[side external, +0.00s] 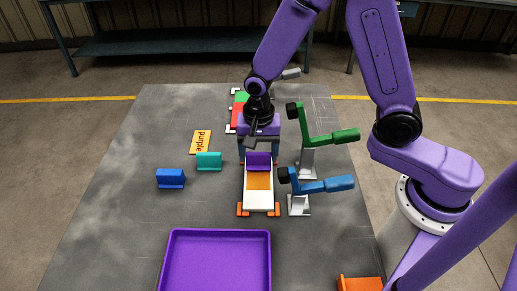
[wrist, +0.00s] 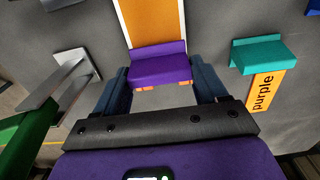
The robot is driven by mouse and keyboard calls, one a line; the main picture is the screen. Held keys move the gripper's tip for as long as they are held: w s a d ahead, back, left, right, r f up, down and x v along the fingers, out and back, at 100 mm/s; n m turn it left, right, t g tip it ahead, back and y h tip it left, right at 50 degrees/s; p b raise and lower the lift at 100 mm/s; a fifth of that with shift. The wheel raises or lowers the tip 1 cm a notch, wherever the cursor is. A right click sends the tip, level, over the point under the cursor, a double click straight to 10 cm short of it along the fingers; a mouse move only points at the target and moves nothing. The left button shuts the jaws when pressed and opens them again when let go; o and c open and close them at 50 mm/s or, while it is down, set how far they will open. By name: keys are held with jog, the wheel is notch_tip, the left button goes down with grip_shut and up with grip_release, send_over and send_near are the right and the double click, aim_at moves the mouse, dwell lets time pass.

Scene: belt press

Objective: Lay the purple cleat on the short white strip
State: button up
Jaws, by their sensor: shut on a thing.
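The purple cleat (side external: 258,160) is between the fingers of my gripper (side external: 258,152), which is shut on it. In the wrist view the cleat (wrist: 158,66) spans between the two dark blue fingers (wrist: 160,84), with its upright lip toward the strip. The short white strip (side external: 262,201), with an orange patch (side external: 259,181) on it, lies between orange corner brackets (side external: 242,209). The cleat is at the strip's far end, over or on it; I cannot tell whether it touches. The cleat hides that end. In the wrist view the strip (wrist: 152,22) runs away from the cleat.
A teal cleat (side external: 208,161) and a blue cleat (side external: 171,178) stand left, near an orange "purple" card (side external: 201,141). Green-handled (side external: 335,138) and blue-handled (side external: 322,186) clamps stand close on the right. A red-green strip (side external: 238,109) lies behind; a purple tray (side external: 215,265) sits in front.

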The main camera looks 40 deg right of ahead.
jog(key=shift+f, duration=0.6)
dwell(0.7)
jog(key=o, duration=1.1)
